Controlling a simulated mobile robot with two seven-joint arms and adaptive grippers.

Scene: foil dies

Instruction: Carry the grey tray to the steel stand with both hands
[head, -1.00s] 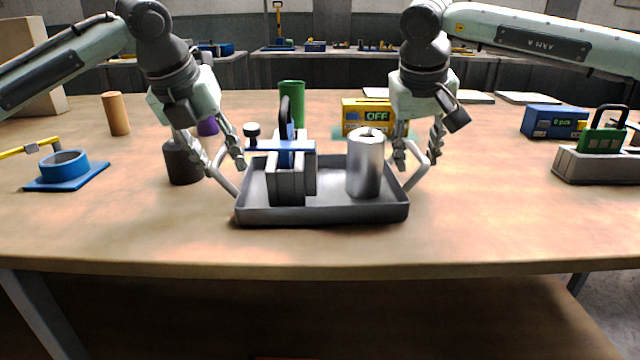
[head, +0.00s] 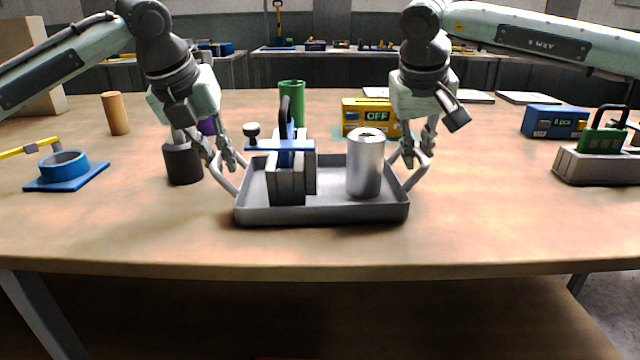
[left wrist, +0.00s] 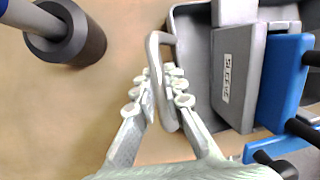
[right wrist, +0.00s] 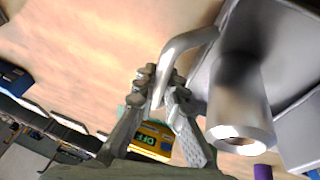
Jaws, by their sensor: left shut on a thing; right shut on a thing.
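The grey tray (head: 322,214) rests on the wooden table in the middle of the head view. A grey block-shaped device with a blue bar and a black handle (head: 288,180) and a silver can (head: 366,165) stand in it. My left gripper (head: 228,165) is shut on the tray's left handle, which shows between the fingers in the left wrist view (left wrist: 160,85). My right gripper (head: 418,160) is shut on the tray's right handle, also between the fingers in the right wrist view (right wrist: 165,85). I cannot pick out the steel stand with certainty.
A dark cylinder (head: 183,164) stands close left of the tray. A green cup (head: 291,95) and a yellow box marked OFF (head: 366,117) stand behind it. A blue ring on a plate (head: 66,168) is at left, a blue box (head: 554,121) at right. The table's front strip is clear.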

